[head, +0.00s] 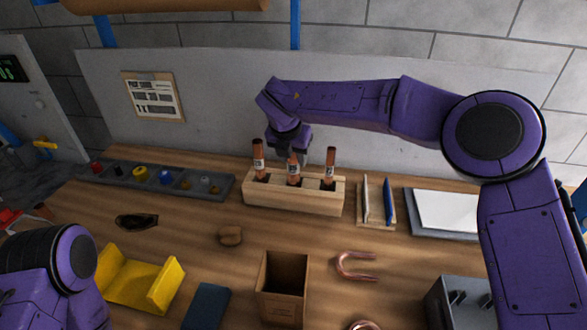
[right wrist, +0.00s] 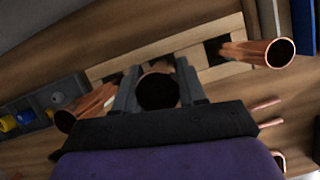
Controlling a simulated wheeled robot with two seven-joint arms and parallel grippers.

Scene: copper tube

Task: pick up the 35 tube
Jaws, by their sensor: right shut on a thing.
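Three copper tubes stand in a wooden block (head: 262,197) at the back of the table: a left tube (head: 258,158), a middle tube (head: 294,172) and a right tube (head: 330,167). Each has a dark band or label, too small to read, so I cannot tell which is the 35. My right gripper (head: 293,151) reaches down from behind and is shut on the middle tube, whose lower end is still at the block. In the right wrist view its two fingers (right wrist: 158,88) clasp the tube's open end. My left gripper is out of view.
A grey parts tray (head: 210,182) lies left of the block. A small rack with blue and white pieces (head: 376,218) and a white pad (head: 445,210) lie right. In front are a yellow holder (head: 135,280), a brown box (head: 283,290) and a bent copper tube (head: 350,265).

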